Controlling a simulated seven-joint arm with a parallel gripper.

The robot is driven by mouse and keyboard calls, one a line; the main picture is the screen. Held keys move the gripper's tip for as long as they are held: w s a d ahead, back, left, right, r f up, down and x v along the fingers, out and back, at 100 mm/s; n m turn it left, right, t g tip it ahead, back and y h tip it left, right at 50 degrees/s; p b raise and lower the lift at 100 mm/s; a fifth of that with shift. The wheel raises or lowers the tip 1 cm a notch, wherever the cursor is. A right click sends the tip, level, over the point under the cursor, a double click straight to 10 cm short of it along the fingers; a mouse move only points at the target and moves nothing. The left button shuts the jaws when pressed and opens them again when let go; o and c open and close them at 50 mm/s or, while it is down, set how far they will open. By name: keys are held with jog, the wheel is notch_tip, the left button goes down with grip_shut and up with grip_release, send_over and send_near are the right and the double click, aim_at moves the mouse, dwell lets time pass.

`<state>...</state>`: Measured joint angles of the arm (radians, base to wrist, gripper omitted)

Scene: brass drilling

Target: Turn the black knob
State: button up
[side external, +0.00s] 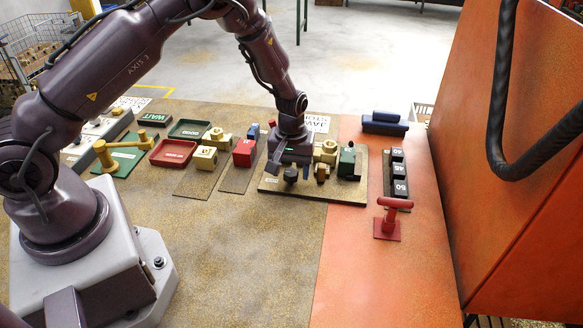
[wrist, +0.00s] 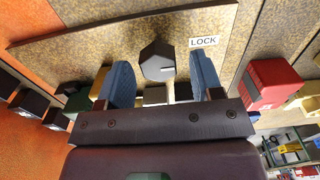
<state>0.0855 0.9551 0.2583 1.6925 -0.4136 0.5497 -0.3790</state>
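The black knob (wrist: 157,62) is a dark faceted piece with a pale mark on one edge, on a speckled brass-coloured plate (wrist: 100,27) beside a white LOCK label (wrist: 204,41). In the side external view the knob (side external: 291,175) shows low at the plate's front left, under my gripper. My gripper (wrist: 162,76) is open, with its two blue fingers apart on either side of the knob's position in the wrist view. A gap shows between the knob and each finger. In the side external view my gripper (side external: 290,168) points down over the plate. Whether its tips reach the knob's height is unclear.
Brass fittings (side external: 325,152) and a green block (side external: 346,163) stand right of my gripper on the plate. A red block (side external: 244,153) stands to its left. A red T-handle (side external: 394,205) and black numbered blocks (side external: 399,172) are farther right. The front bench is clear.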

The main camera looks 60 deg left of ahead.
aim_at(291, 170)
notch_tip(291, 170, up, 13)
dwell(0.7)
